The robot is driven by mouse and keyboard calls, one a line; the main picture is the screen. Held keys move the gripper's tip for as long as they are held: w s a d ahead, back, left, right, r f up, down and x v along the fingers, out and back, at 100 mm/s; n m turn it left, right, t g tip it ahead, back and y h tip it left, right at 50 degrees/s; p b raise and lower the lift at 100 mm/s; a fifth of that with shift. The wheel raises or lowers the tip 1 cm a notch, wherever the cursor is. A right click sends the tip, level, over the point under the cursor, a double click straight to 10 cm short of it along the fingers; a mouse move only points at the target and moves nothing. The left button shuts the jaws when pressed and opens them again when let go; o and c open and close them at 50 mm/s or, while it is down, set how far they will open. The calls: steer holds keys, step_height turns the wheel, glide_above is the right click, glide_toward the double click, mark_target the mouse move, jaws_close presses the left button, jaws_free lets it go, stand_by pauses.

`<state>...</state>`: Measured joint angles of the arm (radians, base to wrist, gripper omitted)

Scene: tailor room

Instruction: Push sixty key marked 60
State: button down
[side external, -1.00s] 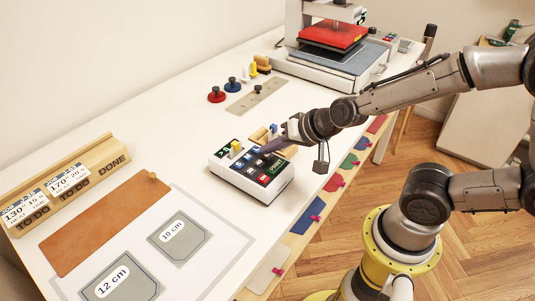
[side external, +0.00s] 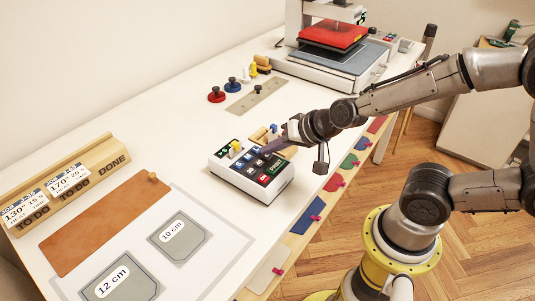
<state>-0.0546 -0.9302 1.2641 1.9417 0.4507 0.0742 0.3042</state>
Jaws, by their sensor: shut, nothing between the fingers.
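The number on each key is too small to read, so I cannot tell which one is marked 60. My gripper (side external: 264,150) is shut and empty, with its purple-grey fingers reaching from the right over the upper part of the keypad. The tips are at or just above the keys; I cannot tell whether they touch one. The fingers hide some of the upper keys.
A heat press (side external: 345,55) with a red plate stands at the back. Red (side external: 216,96) and blue (side external: 232,85) knobbed weights stand behind the keypad. A wooden card rack (side external: 75,185), a brown leather strip (side external: 105,225) and grey templates (side external: 180,238) lie left and in front.

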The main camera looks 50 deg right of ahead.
steer(key=shift+r, duration=0.65)
steer(key=shift+r, duration=0.1)
steer(key=shift+r, duration=2.4)
step_height(320, 180, up, 5)
steer(key=t, duration=0.1)
glide_above(271, 159)
steer(key=s+r+n, duration=0.2)
steer(key=s+r, duration=0.1)
steer(key=s, duration=0.2)
steer(key=s+d+f+n+g, duration=0.1)
steer(key=s+n+g, duration=0.1)
steer(key=s, duration=0.4)
steer(key=s+d+f+n+g+h, duration=0.1)
steer(key=s+n+g, duration=0.1)
steer(key=s, duration=0.4)
steer(key=shift+s+d+f+n+g, duration=0.25)
steer(key=shift+f+n+g, duration=0.1)
steer(key=shift+n, duration=0.55)
